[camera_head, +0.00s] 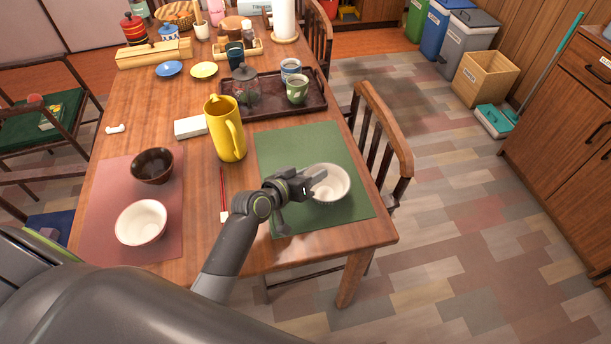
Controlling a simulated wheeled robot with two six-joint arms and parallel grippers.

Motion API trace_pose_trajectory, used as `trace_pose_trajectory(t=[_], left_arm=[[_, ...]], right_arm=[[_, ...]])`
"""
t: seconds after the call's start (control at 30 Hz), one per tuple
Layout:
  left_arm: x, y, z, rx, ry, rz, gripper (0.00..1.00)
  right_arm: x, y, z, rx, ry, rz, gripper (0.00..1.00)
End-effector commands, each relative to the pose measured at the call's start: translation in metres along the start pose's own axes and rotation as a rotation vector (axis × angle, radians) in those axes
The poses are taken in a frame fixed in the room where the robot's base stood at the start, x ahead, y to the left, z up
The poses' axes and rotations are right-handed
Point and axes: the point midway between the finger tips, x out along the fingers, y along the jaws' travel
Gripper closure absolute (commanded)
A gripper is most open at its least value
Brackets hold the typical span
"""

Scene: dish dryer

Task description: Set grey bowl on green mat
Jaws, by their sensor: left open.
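A pale bowl, whitish grey in this light (334,184), sits upright on the green mat (290,148), toward its right side. My left gripper (316,181) is open at the bowl's left rim, its fingertips overlapping the rim in the picture. I cannot tell whether they touch it. The gripper hides part of the bowl's left side. My right gripper is out of view.
A red mat (105,200) on the left bears a dark brown bowl (153,166) and a cream bowl (141,222). A dark tray (262,107) holds cups behind; a chair (385,135) is at right.

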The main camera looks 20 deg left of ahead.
Motion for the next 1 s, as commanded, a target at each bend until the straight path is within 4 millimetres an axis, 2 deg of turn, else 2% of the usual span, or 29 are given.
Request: trace_pose_trajectory(t=[0.17, 0.5, 0.7, 0.83, 1.0], left_arm=[[-0.012, 0.001, -0.002, 0.001, 0.0, -0.001, 0.58], [-0.078, 0.0, -0.002, 0.002, -0.001, -0.002, 0.58], [-0.108, 0.0, -0.002, 0.002, -0.001, -0.001, 0.58], [-0.118, 0.001, -0.002, 0.002, 0.0, 0.0, 0.58], [-0.121, 0.001, -0.002, 0.0, 0.0, 0.001, 0.58]], right_arm=[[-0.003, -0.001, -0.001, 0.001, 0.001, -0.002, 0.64], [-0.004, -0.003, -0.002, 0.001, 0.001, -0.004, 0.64], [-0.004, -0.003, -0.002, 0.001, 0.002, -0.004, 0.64], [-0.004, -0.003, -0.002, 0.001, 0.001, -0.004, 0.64], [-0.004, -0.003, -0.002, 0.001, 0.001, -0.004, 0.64]])
